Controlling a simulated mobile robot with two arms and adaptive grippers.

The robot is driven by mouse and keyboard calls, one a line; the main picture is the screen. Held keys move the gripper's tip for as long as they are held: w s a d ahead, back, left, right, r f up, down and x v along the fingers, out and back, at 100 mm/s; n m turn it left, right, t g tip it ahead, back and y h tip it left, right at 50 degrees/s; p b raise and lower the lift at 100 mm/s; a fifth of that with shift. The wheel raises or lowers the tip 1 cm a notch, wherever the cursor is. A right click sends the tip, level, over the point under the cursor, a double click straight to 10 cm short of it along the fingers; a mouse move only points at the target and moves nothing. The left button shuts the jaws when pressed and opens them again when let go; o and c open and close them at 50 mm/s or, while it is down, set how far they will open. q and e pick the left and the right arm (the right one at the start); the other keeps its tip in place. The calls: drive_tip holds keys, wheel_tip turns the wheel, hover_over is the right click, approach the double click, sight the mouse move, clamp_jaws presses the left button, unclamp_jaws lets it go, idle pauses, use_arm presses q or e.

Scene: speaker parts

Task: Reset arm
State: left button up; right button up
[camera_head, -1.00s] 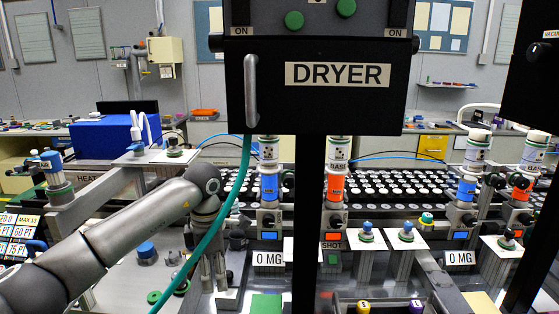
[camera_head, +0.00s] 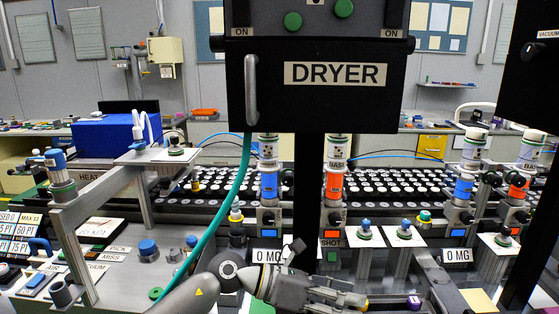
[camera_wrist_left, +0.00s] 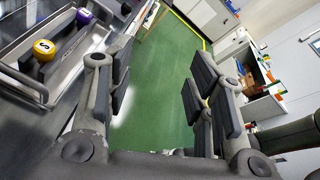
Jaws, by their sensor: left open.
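My left gripper (camera_head: 340,298) is at the bottom middle of the head view, below the dryer, lying sideways and pointing to the right. In the left wrist view the gripper (camera_wrist_left: 160,95) has its two fingers wide apart, with nothing between them. Green floor shows through the gap. My right gripper is not in view.
The black dryer (camera_head: 317,95) hangs above the gripper on a dark post. A yellow-capped item (camera_wrist_left: 45,48) and a purple-capped item (camera_wrist_left: 84,15) sit in a tray left of the fingers. Dispensers with blue (camera_head: 269,185) and orange (camera_head: 334,185) bands stand behind.

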use_arm(q)
wheel_tip(320, 180, up, 6)
drive_tip(key=n+t+h, duration=0.4)
drive_tip(key=n+h, duration=0.1)
drive_tip(key=n, duration=0.1)
drive_tip(key=w+a+r+n+t+y, duration=0.1)
drive_tip(key=w+a+n+t, duration=0.1)
drive_tip(key=a+n+t, duration=0.35)
drive_tip(key=w+a+r+n+t+y, duration=0.2)
drive_tip(key=n+t, duration=0.5)
drive_tip(key=n, duration=0.2)
drive_tip(key=s+a+f+n+y, duration=0.3)
drive_tip(key=a+f+n+y, duration=1.3)
drive_tip(key=a+f+n, duration=0.3)
drive_tip(key=s+a+f+n+g, duration=0.35)
drive_tip(key=s+f+g, duration=0.35)
drive_tip(key=s, duration=0.6)
drive_tip(key=s+a+f+n+g, duration=0.35)
drive_tip(key=s+f+g, duration=0.25)
drive_tip(key=s+f, duration=0.5)
drive_tip(key=s+d+f, duration=0.1)
drive_tip(key=s+f, duration=0.2)
drive_tip(key=f, duration=2)
drive_tip(key=s+a+f+g, duration=0.2)
drive_tip(key=s+a+f, duration=0.1)
drive_tip(key=s+f, duration=1.3)
drive_tip(key=shift+s+f+y, duration=0.15)
drive_tip(key=shift+s+y, duration=0.25)
drive_tip(key=shift+s, duration=0.15)
